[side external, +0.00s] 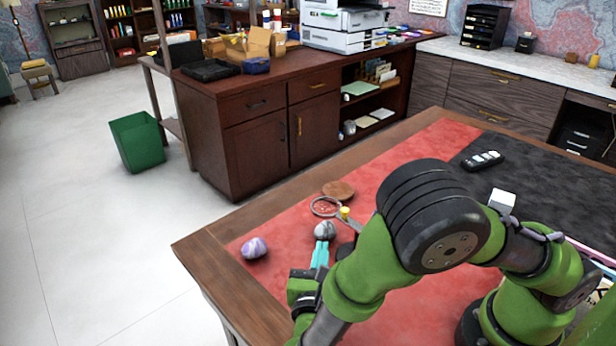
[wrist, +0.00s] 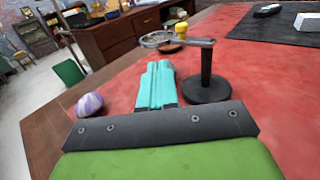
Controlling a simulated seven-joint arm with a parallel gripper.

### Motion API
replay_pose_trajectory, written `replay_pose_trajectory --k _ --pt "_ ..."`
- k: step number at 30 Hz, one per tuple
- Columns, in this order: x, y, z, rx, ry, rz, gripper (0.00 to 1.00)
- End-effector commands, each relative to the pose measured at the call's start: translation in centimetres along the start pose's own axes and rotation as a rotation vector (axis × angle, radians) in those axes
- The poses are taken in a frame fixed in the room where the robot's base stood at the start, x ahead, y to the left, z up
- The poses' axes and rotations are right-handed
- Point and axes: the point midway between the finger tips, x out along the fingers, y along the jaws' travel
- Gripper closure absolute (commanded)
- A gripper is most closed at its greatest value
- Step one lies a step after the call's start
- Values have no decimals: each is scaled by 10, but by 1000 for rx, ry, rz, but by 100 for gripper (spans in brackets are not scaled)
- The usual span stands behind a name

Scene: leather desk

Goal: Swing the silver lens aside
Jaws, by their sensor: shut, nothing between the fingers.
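The silver lens (side external: 325,207) is a thin round ring on an arm with a yellow knob (side external: 345,212). In the wrist view the lens (wrist: 143,42) sits up and left of its black post, beyond my fingertips, and its arm runs right past the yellow knob (wrist: 181,30) to the top of the black stand (wrist: 208,90). My gripper (side external: 321,246) has turquoise fingers, shut and empty, pointing toward the lens. It also shows in the wrist view (wrist: 160,68), left of the post. I cannot tell whether the fingertips touch anything.
A purple-and-white stone (side external: 254,248) lies to the left. A brown disc (side external: 339,189) lies behind the lens. A white block (side external: 502,201) and a black device (side external: 482,160) are at the right.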

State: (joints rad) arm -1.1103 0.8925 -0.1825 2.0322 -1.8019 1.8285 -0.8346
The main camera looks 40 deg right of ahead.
Motion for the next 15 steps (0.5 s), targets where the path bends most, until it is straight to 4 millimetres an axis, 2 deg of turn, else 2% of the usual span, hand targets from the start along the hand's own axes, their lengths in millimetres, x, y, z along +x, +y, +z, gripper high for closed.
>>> replay_pose_trajectory --k 3,6,9,15 --pt "28 -1 0 -2 0 -7 100" --pt "47 -1 0 -1 1 -6 100" --pt "62 -1 0 0 1 -5 100" --pt "77 0 0 0 2 -1 100"
